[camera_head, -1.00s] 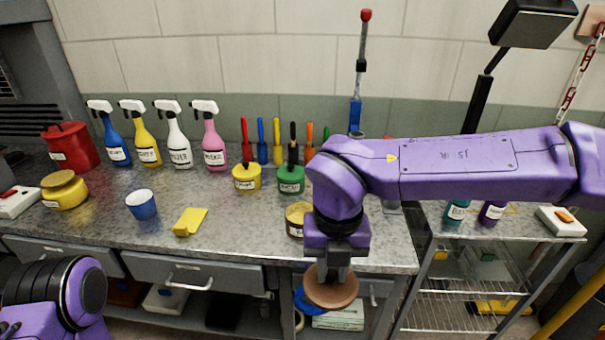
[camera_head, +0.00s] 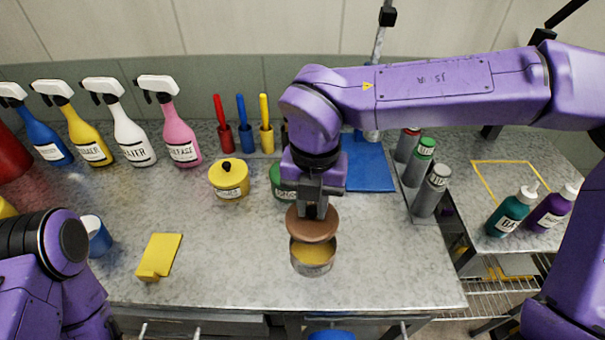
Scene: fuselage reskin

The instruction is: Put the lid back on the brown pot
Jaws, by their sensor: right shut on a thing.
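My right gripper (camera_head: 314,208) is shut on a round brown lid (camera_head: 312,225) and points downward. The lid is held just above and slightly behind an open pot (camera_head: 312,265). The pot has a metallic-looking wall and yellowish contents or interior, and it stands near the front of the grey worktop. The lid overlaps the pot's rear rim in the picture, and I cannot tell whether they touch. My left arm shows at the lower left, but its gripper is out of view.
A yellow lidded pot (camera_head: 229,179) and a partly hidden green pot (camera_head: 283,182) stand behind. Spray bottles (camera_head: 128,135) line the back left. Grey cans (camera_head: 431,190) stand right. The worktop (camera_head: 230,255) left of the open pot is clear.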

